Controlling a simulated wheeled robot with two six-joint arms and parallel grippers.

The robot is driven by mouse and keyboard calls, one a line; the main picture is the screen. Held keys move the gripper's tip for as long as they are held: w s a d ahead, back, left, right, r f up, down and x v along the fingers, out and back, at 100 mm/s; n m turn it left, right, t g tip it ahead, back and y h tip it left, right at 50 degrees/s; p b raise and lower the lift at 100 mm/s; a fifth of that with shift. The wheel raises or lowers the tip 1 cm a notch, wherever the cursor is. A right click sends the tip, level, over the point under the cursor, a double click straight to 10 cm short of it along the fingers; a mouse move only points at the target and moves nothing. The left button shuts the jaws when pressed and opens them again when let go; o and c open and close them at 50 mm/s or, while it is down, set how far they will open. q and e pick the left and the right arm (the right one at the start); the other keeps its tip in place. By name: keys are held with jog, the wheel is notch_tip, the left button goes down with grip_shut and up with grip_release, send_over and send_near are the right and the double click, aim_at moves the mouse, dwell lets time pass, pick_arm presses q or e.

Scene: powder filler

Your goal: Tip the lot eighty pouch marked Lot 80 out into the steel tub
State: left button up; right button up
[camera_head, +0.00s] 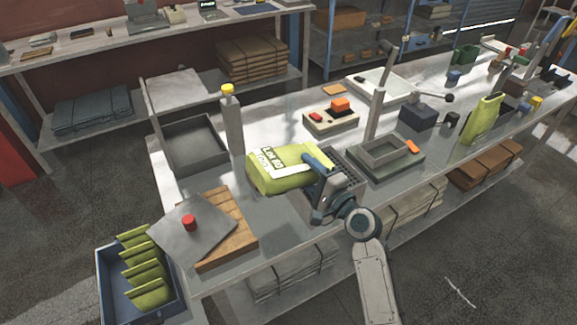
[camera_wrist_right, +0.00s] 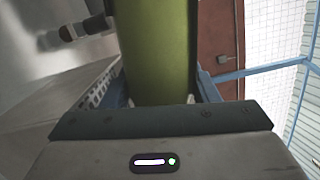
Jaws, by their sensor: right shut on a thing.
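The yellow-green pouch (camera_head: 283,172) with a white label reading Lot 80 is in my right gripper (camera_head: 318,166), above the worktable. It lies on its side, with the label facing up and to the left. In the right wrist view the pouch (camera_wrist_right: 160,50) fills the space between the two blue fingers (camera_wrist_right: 165,95). Two open grey containers could be the steel tub: a small rectangular one (camera_head: 408,153) right of the gripper, and a larger square one (camera_head: 222,150) at the left. I cannot tell which it is. My left gripper is out of view.
A blue crate (camera_head: 105,290) holds several green pouches at the lower left. A wooden board (camera_head: 238,250) with a grey plate (camera_head: 175,235) lies near it. A grey post (camera_head: 234,125) with a yellow top stands behind the held pouch. Another green pouch (camera_head: 484,118) stands at the right.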

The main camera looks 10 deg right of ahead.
dwell(0.3)
jog(key=n, duration=0.1)
jog(key=r+n, duration=0.1)
jog(key=n, duration=0.3)
jog(key=shift+r+g, duration=0.25)
jog(key=shift+g, duration=0.05)
jog(key=n, duration=0.2)
jog(key=r+n+h, duration=0.1)
jog(key=n, duration=0.2)
jog(key=shift+r+b, duration=0.2)
jog(key=shift+b, duration=0.15)
jog(key=n, duration=0.2)
jog(key=r+n+h, duration=0.1)
jog(key=n, duration=0.1)
jog(key=shift+n, duration=0.4)
jog(key=n, duration=0.1)
jog(key=r+n+h, duration=0.1)
jog(key=n, duration=0.1)
jog(key=shift+a+b, duration=0.3)
grip_shut()
jog(key=shift+s+r+n, duration=0.1)
jog(key=shift+n, duration=0.2)
jog(key=shift+d, duration=0.2)
